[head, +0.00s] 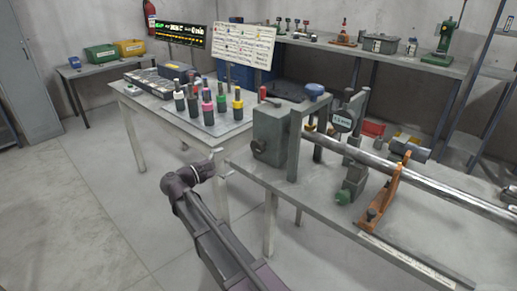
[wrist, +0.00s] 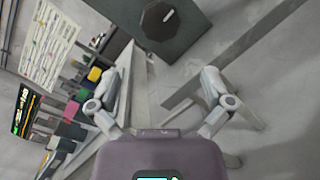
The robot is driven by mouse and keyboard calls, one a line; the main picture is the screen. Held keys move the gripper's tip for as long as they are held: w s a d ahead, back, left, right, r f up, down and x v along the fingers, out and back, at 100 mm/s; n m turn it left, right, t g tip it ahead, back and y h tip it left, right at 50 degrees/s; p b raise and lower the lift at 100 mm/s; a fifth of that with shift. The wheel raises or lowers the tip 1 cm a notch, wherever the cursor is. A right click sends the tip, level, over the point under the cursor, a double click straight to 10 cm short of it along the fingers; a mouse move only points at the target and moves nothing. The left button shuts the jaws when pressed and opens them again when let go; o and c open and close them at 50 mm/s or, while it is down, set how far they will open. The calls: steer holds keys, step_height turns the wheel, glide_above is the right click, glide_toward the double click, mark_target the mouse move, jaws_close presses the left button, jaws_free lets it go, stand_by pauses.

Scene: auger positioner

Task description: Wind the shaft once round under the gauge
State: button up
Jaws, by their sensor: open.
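The long metal shaft (head: 420,180) lies along the bench at the right, running into the grey drive box (head: 272,128). The gauge (head: 343,121) stands over the shaft on a grey post; its reading is too small to trust. A dark faceted knob (head: 258,148) is on the box's near-left face; it also shows at the top of the wrist view (wrist: 160,20). My gripper (head: 222,163) is open and empty, in the air left of and below the knob, apart from it. In the wrist view its fingers (wrist: 160,78) are spread wide, with the knob beyond them.
A second table (head: 165,122) holds several coloured bottles, left of the drive box. Shelves (head: 400,60) line the back. The floor (head: 90,210) at left is clear.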

mark_target(255, 148)
steer(key=shift+a, duration=0.1)
steer(key=x, duration=1.3)
steer(key=shift+w+d, duration=0.2)
steer(key=shift+d, duration=0.1)
